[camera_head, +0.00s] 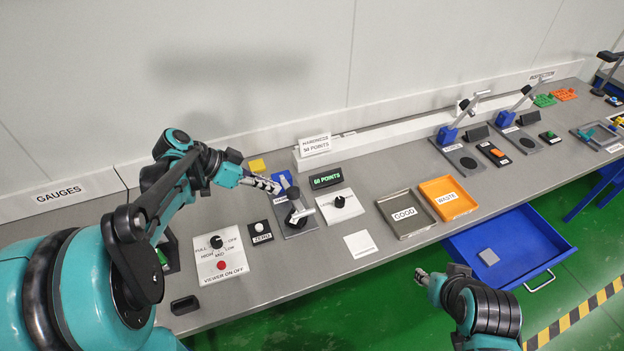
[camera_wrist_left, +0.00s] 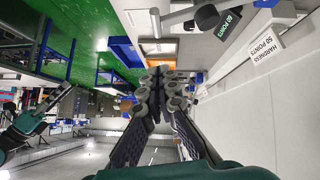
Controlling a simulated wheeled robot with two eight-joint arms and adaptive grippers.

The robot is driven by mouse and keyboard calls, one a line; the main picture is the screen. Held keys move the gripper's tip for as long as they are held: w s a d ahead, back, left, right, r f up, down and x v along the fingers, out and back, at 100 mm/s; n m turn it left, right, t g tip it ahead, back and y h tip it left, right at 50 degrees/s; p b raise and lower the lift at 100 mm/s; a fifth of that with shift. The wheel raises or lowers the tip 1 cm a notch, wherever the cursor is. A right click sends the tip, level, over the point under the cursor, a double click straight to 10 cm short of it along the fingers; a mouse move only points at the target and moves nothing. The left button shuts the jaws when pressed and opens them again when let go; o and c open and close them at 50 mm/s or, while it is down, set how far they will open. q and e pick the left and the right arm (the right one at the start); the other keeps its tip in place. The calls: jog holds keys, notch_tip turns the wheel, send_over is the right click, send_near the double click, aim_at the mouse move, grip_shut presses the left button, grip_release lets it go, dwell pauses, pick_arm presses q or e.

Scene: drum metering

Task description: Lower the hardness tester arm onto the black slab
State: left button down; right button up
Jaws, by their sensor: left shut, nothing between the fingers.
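The hardness tester's grey base plate (camera_head: 284,226) lies on the bench, with a blue post at its back. The tester arm (camera_head: 302,215) reaches forward from the post and ends in a light grey crosswise handle. It appears low over the plate; I cannot tell whether it touches the slab. The black slab is mostly hidden and hard to separate from dark parts there. My left gripper (camera_head: 270,186) is shut and empty, just left of the post. Its closed fingers fill the left wrist view (camera_wrist_left: 160,88). My right gripper (camera_head: 424,278) hangs off the bench front.
A green-lit display (camera_head: 326,178) and a white knob box (camera_head: 344,208) stand right of the tester. The GOOD tray (camera_head: 421,228) and orange WASTE tray (camera_head: 462,211) lie further right. A ZERO button (camera_head: 261,234) is to the left. A blue drawer (camera_head: 532,228) is open.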

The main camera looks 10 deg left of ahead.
pick_arm(q)
jog(key=r, duration=0.1)
jog(key=m+b, duration=0.1)
jog(key=b, duration=0.1)
send_over(305, 211)
jog(key=s+a, duration=0.1)
jog(key=a, duration=0.2)
notch_tip(305, 211, down, 7)
jog(key=f, duration=0.1)
jog(key=f+b, duration=0.1)
jog(key=f, duration=0.1)
jog(key=shift+d+f, duration=0.15)
jog(key=shift+d, duration=0.25)
jog(key=shift+s+f+b, duration=0.1)
jog(key=shift+f+b, duration=0.2)
jog(key=shift+f, duration=0.1)
pick_arm(e)
notch_tip(305, 211, down, 3)
jog(key=shift+w+r, duration=0.1)
jog(key=shift+w, duration=0.05)
